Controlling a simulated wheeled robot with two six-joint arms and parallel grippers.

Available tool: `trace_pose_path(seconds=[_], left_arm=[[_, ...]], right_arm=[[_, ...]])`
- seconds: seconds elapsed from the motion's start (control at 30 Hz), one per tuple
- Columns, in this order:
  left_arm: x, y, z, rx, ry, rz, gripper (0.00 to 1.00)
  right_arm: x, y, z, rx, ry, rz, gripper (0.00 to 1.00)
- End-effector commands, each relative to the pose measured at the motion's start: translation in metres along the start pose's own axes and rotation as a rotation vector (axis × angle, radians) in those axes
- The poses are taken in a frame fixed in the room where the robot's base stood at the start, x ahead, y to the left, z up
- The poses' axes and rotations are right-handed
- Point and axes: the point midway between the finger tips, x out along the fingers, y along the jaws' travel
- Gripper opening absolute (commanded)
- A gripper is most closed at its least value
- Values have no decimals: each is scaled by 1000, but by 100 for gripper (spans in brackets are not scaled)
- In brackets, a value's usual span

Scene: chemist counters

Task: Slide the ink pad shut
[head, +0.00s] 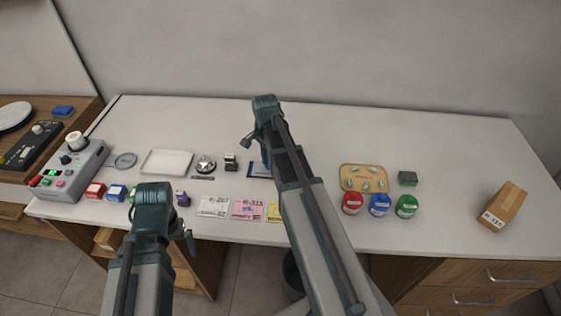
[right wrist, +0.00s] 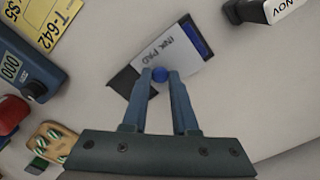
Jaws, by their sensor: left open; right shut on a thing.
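The ink pad (right wrist: 178,50) lies flat on the counter, with a pale top marked INK PAD. A blue strip (right wrist: 198,42) in a dark frame shows at its upper-right end, and a dark flat part shows at its lower-left end. My right gripper (right wrist: 160,76) is shut on the small blue knob (right wrist: 160,74) near the lower-left end. In the head view, the ink pad (head: 257,171) is partly hidden by my right arm.
Colored stamps (head: 116,192) and paper slips (head: 213,206) line the front left of the ink pad. A small black stamp (head: 231,161) stands just left of it. The counter behind is clear.

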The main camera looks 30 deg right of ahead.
Motion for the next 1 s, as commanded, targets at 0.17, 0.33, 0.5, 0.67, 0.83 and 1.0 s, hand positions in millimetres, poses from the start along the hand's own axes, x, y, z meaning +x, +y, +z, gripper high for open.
trace_pose_path(seconds=[0.17,0.33,0.5,0.67,0.83,1.0], left_arm=[[0,0,0,0,0,0,100],[0,0,0,0,0,0,100],[0,0,0,0,0,0,100],[0,0,0,0,0,0,100],[0,0,0,0,0,0,100],[-2,0,0,0,0,0,100]], right_arm=[[0,-15,15,-1,0,0,0],[0,-16,16,0,-1,-2,0],[0,-17,17,-1,-3,-4,34],[0,-16,16,0,-1,-2,56],[0,-16,16,0,0,-1,56],[-2,-16,16,0,0,0,56]])
